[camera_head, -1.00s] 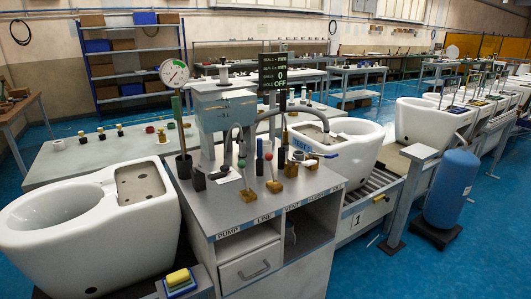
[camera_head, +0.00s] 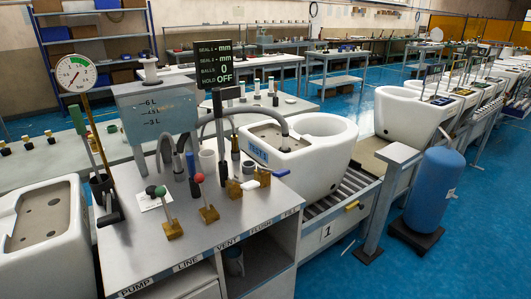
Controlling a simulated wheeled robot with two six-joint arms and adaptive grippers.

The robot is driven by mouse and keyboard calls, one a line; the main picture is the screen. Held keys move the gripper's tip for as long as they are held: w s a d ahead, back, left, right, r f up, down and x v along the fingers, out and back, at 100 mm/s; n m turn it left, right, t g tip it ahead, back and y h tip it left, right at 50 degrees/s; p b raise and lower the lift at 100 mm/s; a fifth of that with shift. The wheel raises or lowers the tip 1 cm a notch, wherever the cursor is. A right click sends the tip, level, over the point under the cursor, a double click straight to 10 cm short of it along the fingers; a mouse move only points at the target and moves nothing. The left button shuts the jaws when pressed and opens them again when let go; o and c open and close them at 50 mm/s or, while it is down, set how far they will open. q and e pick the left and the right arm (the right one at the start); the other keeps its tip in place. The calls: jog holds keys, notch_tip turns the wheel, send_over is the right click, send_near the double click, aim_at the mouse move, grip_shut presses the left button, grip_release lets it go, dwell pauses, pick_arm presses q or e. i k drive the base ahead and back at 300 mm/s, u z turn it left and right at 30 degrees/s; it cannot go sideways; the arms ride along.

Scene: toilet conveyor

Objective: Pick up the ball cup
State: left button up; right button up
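No cup is clearly marked as the ball cup. A small grey cup-like vessel (camera_head: 233,261) stands in the open compartment under the bench top, partly in shadow; its contents cannot be seen. A pale open cylinder (camera_head: 208,165) stands upright on the bench top (camera_head: 190,240) among the valves and hoses. Neither of my grippers is in view.
Coloured valve levers (camera_head: 160,192) stand along the bench front. A pressure gauge (camera_head: 76,73) and a water tank (camera_head: 157,108) rise behind them. White toilets (camera_head: 320,150) sit on the roller conveyor (camera_head: 345,195). A blue cylinder (camera_head: 436,187) stands at right; blue floor surrounds it.

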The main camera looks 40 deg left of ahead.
aim_at(208, 162)
jog(key=z, duration=0.1)
jog(key=i, duration=1.1)
jog(key=u, duration=0.75)
jog(key=i, duration=0.85)
jog(key=u, duration=0.8)
